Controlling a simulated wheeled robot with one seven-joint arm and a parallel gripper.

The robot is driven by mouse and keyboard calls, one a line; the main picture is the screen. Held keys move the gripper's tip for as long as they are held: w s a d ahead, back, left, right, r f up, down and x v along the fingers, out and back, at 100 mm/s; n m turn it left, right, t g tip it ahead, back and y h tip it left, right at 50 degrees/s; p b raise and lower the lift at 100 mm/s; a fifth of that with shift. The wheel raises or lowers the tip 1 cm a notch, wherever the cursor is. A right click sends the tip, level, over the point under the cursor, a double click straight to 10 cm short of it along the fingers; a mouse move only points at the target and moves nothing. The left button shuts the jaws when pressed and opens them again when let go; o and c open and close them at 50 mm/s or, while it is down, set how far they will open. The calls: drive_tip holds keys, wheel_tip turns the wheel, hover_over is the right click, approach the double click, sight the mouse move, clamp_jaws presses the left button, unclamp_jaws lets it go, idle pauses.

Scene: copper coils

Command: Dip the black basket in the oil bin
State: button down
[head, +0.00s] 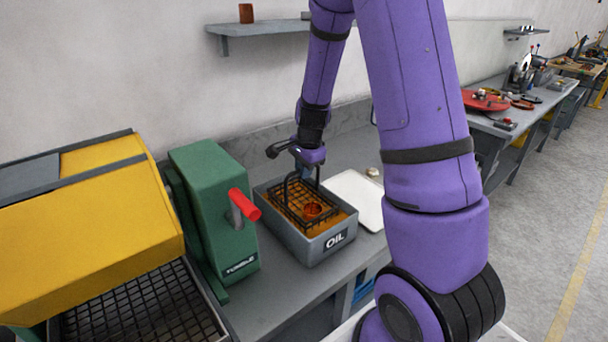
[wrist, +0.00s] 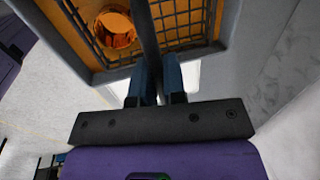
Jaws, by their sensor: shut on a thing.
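The black wire basket (head: 291,203) is inside the grey oil bin (head: 313,249), which is marked "OIL" and holds orange-brown oil. A copper coil (head: 313,210) sits in the basket. My gripper (head: 309,177) is above the bin, shut on the basket's handle. In the wrist view, the blue-tipped fingers of my gripper (wrist: 156,88) close around the dark handle bar, with the basket mesh (wrist: 188,18), the coil (wrist: 115,28) and the bin's rim (wrist: 232,20) beyond. How deep the basket sits in the oil is hard to tell.
A green machine marked "TUMBLE" (head: 215,200) with a red handle (head: 245,204) stands close left of the bin. A yellow machine (head: 85,225) with a dark grate (head: 140,312) is farther left. A white tray (head: 358,197) lies right of the bin. A wall shelf (head: 260,30) hangs behind.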

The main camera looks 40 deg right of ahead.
drive_tip(key=shift+r, duration=3.65)
drive_tip(key=shift+r, duration=1.4)
